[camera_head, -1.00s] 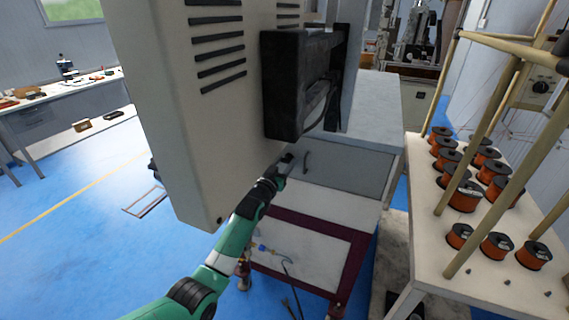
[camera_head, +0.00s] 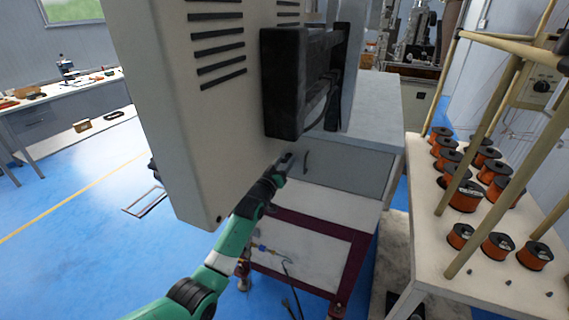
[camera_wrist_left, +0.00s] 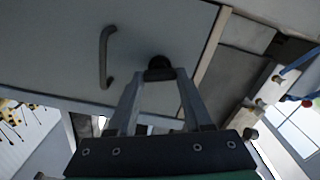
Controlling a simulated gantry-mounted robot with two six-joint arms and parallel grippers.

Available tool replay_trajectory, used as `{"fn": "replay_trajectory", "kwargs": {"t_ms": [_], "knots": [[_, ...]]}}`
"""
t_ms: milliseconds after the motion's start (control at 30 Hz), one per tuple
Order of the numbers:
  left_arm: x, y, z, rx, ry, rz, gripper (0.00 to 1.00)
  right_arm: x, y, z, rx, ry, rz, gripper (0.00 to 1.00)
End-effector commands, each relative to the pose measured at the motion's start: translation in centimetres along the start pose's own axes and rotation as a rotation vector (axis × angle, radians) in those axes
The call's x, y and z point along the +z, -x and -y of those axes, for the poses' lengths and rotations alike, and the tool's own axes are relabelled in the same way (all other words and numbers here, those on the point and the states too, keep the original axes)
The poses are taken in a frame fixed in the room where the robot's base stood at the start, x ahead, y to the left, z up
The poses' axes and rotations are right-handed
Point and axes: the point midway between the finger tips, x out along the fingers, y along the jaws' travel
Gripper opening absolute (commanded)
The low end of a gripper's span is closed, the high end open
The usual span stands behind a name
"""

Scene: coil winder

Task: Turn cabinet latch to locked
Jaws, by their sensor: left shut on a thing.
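The cabinet has a grey door (camera_head: 352,172) with a dark bar handle (camera_head: 306,161), below the large beige housing. In the left wrist view the door (camera_wrist_left: 60,60) and its handle (camera_wrist_left: 104,55) are close, and a small black latch knob (camera_wrist_left: 159,64) sits beside the handle near the door's edge. My left gripper (camera_head: 287,161) is at the door, left of the handle. In the wrist view its two fingertips (camera_wrist_left: 160,76) close on the latch knob, hiding part of it. The latch's angle cannot be told. My right gripper is in neither view.
The beige housing (camera_head: 190,130) with a black unit (camera_head: 290,85) overhangs my left arm. A bench (camera_head: 430,240) with several orange wire spools stands at right. A workbench (camera_head: 70,105) is at far left. Blue floor is open at left.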

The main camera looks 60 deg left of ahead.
Motion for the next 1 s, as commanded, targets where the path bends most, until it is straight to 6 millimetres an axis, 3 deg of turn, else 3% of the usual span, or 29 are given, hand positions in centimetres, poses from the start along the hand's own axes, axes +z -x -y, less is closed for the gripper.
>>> {"fn": "replay_trajectory", "kwargs": {"t_ms": [1000], "knots": [[0.28, 0.01, 0.4, -0.001, 0.955, 0.001, 0.0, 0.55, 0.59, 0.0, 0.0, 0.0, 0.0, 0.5]]}}
